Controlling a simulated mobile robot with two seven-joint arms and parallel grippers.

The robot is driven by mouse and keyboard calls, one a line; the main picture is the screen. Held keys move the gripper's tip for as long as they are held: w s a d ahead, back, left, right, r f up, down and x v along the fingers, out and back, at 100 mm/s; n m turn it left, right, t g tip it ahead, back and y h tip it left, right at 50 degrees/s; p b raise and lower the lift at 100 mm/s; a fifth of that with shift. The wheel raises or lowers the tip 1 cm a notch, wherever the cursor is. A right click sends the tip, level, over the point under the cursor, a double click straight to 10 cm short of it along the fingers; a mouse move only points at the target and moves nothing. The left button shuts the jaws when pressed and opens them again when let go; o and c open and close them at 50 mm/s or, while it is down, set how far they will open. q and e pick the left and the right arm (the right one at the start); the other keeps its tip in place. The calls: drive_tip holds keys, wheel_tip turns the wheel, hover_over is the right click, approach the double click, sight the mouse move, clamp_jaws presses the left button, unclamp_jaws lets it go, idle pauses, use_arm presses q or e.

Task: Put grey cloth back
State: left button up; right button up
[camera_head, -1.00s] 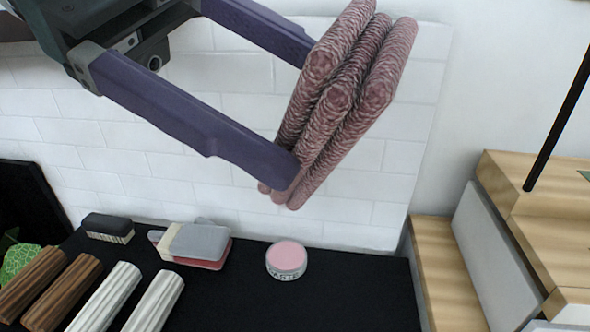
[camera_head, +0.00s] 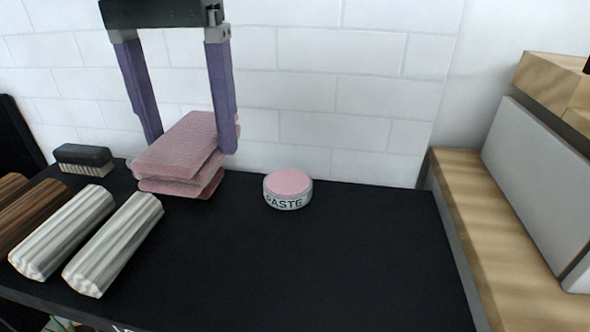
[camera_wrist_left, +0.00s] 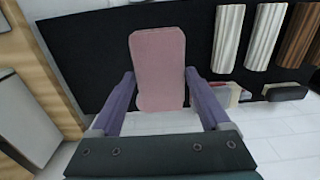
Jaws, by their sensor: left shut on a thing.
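My left gripper (camera_head: 190,140) points down at the back of the black surface, its two purple fingers on either side of a folded pink cloth (camera_head: 180,143). It is shut on this cloth, which looks pink rather than grey. The cloth lies in tilted layers low over or on the black surface; whether it touches is unclear. In the left wrist view the pink cloth (camera_wrist_left: 158,70) shows between the fingers (camera_wrist_left: 160,92). No clearly grey cloth shows. My right gripper is not in view.
A round paste tin (camera_head: 288,189) stands right of the cloth. The black surface (camera_head: 300,270) is clear in front. A red and cream item (camera_wrist_left: 240,94) lies beside one finger.

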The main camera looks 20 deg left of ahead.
use_arm(q)
wheel_tip(320, 180, down, 19)
drive_tip(key=b, duration=0.6)
drive_tip(key=shift+s+b, duration=0.1)
drive_tip(key=shift+b, duration=0.2)
drive_tip(key=shift+r, duration=0.1)
drive_tip(key=o, duration=1)
